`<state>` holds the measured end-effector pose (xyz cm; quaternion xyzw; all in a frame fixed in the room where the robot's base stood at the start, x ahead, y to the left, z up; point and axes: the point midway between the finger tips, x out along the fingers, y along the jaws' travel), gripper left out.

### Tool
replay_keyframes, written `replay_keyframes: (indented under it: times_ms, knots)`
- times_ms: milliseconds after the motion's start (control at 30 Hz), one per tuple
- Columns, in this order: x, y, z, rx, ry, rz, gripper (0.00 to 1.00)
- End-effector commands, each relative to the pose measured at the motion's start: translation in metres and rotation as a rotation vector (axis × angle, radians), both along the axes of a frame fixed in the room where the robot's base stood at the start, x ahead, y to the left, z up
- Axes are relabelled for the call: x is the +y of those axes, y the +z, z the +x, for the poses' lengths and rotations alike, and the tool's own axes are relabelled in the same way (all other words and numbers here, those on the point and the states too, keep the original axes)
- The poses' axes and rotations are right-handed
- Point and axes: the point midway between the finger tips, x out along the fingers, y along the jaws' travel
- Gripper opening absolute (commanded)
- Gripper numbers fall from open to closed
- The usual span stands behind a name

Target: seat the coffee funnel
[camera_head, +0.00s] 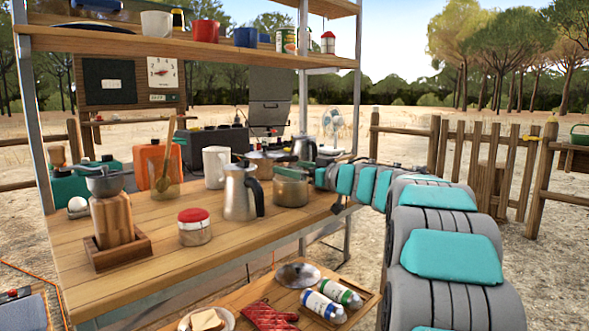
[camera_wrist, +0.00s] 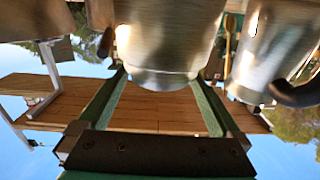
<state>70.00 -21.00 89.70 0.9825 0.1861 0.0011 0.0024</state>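No coffee funnel can be singled out with certainty. In the head view a short metal pot (camera_head: 290,190) stands on the wooden table just left of my gripper (camera_head: 316,178). In the wrist view, which is upside down, a shiny metal vessel (camera_wrist: 165,45) with a rounded, brighter rim lies between my widely spaced green fingers (camera_wrist: 158,80). Its sides come close to both fingertips; whether they touch is unclear. A tall metal coffee pot (camera_head: 240,192) with a dark handle stands left of the short pot. It also shows in the wrist view (camera_wrist: 258,50).
A grinder (camera_head: 112,215) in a wooden tray and a red-lidded jar (camera_head: 195,227) stand at the table's left. A white jug (camera_head: 215,167) and an orange canister (camera_head: 157,165) are behind. A lower board holds bottles (camera_head: 323,306). A shelf (camera_head: 200,47) hangs above.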

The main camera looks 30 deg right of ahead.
Motion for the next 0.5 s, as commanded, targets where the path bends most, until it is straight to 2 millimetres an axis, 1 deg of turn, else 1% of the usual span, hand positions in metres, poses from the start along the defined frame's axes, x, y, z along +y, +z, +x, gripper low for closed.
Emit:
replay_keyframes:
  times_ms: [167, 267, 500]
  knots:
    - [-0.001, 0.000, -0.001, 0.000, 0.000, 0.000, 1.00]
    - [-0.004, 0.000, -0.008, 0.001, -0.002, 0.000, 1.00]
    - [-0.018, 0.001, -0.043, 0.000, -0.003, 0.001, 1.00]
